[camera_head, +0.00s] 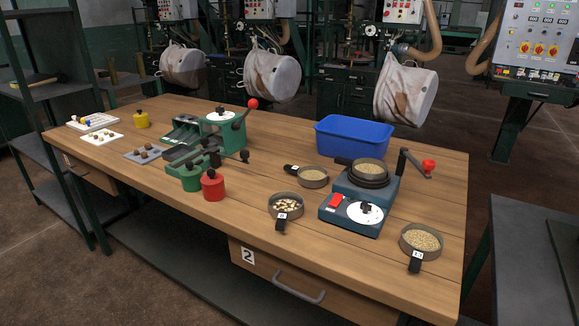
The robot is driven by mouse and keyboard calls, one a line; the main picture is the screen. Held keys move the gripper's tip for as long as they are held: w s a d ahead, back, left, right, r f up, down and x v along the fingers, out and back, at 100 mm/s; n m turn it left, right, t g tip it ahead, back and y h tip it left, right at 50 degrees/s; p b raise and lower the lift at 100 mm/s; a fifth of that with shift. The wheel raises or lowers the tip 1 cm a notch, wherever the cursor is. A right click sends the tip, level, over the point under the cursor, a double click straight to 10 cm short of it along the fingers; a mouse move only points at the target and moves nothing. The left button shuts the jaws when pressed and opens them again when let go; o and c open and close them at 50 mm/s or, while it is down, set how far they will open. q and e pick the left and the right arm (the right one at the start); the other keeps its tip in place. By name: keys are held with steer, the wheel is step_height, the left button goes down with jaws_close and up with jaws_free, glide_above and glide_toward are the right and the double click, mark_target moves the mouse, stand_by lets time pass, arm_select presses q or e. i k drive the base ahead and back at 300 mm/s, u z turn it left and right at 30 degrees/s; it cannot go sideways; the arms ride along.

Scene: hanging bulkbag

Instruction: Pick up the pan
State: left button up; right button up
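Several round dark pans with short black handles are at the right half of the wooden table. One pan (286,207) with pale, larger pieces lies near the front edge, its labelled handle toward me. Another pan (421,241) with fine tan grains lies at the right front, also with a labelled handle. A smaller pan (313,177) with tan grains lies behind, handle to the left. A further pan (370,169) with grains sits on top of a blue-grey device. Which one the task means cannot be told. Neither gripper shows.
The blue-grey device (351,213) with a white dial stands among the pans, with a red-knobbed crank (428,166) behind. A blue bin (353,137) stands at the back. A green hand machine (222,130) and a red weight (213,186) stand left. The table's (330,262) front strip is clear.

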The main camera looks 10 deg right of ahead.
mark_target(368, 169)
steer(key=u, duration=1.65)
steer(key=i, duration=1.75)
steer(key=z, duration=3.6)
